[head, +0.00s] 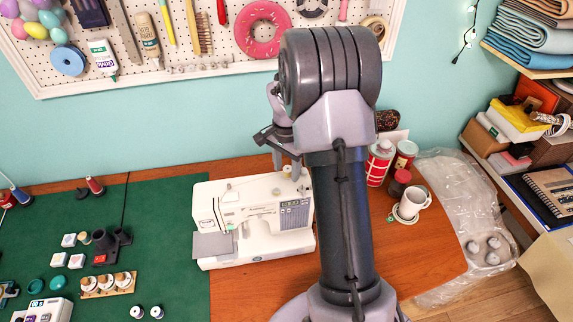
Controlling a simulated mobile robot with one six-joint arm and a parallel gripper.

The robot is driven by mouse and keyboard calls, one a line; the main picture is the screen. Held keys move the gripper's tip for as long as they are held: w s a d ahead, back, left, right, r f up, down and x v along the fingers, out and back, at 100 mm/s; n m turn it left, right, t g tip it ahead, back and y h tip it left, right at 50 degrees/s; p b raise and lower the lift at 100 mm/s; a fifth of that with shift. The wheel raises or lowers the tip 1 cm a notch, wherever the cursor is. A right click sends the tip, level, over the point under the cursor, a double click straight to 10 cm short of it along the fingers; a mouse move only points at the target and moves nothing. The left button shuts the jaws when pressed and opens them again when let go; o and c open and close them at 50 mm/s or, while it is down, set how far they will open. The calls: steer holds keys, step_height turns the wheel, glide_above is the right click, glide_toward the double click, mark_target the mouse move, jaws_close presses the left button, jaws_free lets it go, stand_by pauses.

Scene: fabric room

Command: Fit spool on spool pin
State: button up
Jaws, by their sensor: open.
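The white sewing machine (262,217) stands on the wooden table at the right edge of the green mat. My gripper (287,166) is open, pointing down just above the right end of the machine's top. A small pale piece (287,171) shows between the fingertips; I cannot tell whether it is a spool or the spool pin, nor whether the fingers touch it. My arm hides part of the machine's right side. Two small dark-and-white spools (146,312) stand on the mat's front edge area. A red thread cone (95,187) and a blue one (20,195) stand farther left.
A wooden holder with several round pieces (108,284) and a dark holder (110,243) stand on the green mat (160,215). Red-and-white cans (379,163) and a white mug (411,203) stand right of my arm. A pegboard (190,60) hangs behind.

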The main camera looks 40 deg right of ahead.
step_height(320, 180, up, 17)
steer(key=p, duration=0.4)
steer(key=shift+r, duration=0.2)
steer(key=shift+f, duration=0.1)
